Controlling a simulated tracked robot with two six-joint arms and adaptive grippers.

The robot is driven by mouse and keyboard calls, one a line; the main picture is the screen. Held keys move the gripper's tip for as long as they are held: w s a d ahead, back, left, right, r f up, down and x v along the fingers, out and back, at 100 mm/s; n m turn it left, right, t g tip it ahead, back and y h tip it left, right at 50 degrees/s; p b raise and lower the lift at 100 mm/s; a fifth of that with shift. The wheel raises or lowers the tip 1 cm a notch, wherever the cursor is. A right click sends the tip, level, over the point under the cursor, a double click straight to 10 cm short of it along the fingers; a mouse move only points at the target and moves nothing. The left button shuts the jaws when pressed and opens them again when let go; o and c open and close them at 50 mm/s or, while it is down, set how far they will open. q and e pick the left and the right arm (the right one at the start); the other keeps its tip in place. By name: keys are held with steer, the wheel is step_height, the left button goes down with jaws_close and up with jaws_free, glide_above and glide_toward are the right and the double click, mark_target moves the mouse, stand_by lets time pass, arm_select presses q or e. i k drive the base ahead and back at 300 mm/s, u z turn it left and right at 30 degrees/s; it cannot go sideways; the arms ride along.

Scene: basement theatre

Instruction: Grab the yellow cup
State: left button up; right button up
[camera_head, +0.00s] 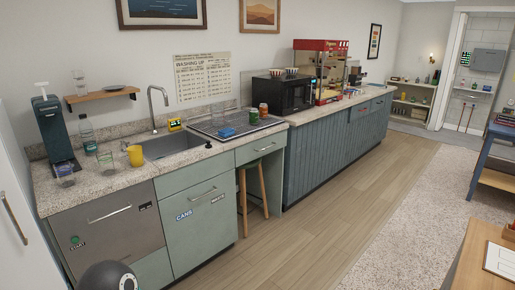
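The yellow cup (135,156) stands upright on the speckled counter (110,183), near its front edge and just left of the sink (175,145). A clear glass (106,162) stands close to its left. Nothing hides the front of the cup. Neither of my grippers is in view; only a dark rounded part, which I cannot identify for sure, shows at the bottom edge.
A bottle (87,134), a dark green dispenser (54,132) and a glass (64,174) stand left of the cup. The faucet (153,108) rises behind the sink. Wooden floor (285,235) lies clear before the cabinets; a stool (263,185) sits under the counter.

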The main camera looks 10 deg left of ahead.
mark_target(134, 152)
steer(key=u, duration=0.35)
steer(key=i, duration=1.7)
steer(key=u, duration=0.75)
steer(key=i, duration=1.05)
steer(key=u, duration=0.25)
